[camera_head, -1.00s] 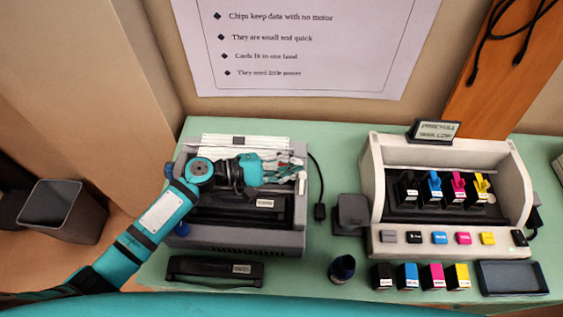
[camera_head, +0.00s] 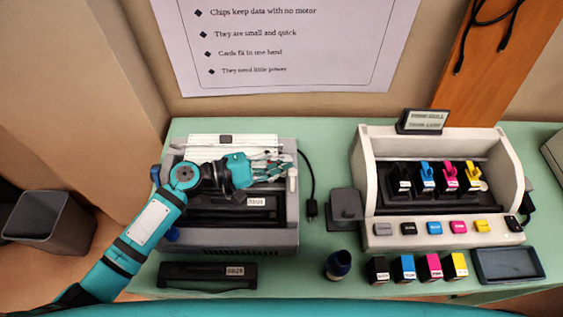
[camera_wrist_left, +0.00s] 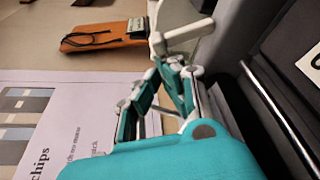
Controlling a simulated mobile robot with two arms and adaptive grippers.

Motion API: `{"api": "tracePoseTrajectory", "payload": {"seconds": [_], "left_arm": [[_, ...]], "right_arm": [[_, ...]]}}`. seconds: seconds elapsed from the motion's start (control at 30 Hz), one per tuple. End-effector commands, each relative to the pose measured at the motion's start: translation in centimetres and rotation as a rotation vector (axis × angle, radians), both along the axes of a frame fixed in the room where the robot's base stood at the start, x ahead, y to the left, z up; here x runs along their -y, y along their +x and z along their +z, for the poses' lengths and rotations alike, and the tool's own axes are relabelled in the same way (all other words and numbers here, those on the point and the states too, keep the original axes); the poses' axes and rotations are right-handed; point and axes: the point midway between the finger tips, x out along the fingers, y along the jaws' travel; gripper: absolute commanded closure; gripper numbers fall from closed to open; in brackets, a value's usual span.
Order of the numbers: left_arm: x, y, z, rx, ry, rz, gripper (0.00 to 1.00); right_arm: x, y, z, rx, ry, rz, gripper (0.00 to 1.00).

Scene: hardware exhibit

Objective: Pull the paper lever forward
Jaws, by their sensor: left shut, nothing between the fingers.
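The paper lever (camera_head: 292,180) is a short white piece at the right side of the grey printer (camera_head: 235,240). My left gripper (camera_head: 283,170) is over the top of the printer, its fingers pointing right, with their tips close to the lever. It is shut with nothing between its fingers. In the left wrist view the teal and white fingers (camera_wrist_left: 172,66) come together just short of a pale bar that looks like the lever (camera_wrist_left: 190,31). I cannot tell whether they touch it. My right gripper is in neither view.
A black cartridge (camera_head: 207,274) lies in front of the printer. A cream machine (camera_head: 374,170) with coloured cartridges stands to the right, with loose cartridges, a dark bottle (camera_head: 338,265) and a tray (camera_head: 507,265) before it. A black cable (camera_head: 311,185) runs beside the printer.

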Motion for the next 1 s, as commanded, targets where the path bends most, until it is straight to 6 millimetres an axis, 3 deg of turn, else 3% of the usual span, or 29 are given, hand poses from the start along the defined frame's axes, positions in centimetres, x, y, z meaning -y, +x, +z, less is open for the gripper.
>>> {"api": "tracePoseTrajectory", "payload": {"seconds": [0.4, 0.73, 0.87, 1.0], "left_arm": [[0.0, -1.6, 0.6, 0.277, -0.003, 0.0, 1.0], [0.0, -3.7, 1.8, 0.307, 0.0, -0.001, 1.0], [0.0, -4.4, 1.9, 0.42, -0.002, 0.0, 1.0], [0.0, -4.4, 2.4, 0.437, -0.001, 0.0, 1.0]], "right_arm": [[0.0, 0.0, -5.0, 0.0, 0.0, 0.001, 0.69], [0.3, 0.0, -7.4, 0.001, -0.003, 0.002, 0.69], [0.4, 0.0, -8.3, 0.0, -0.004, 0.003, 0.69], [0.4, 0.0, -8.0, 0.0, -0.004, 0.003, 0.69]]}}
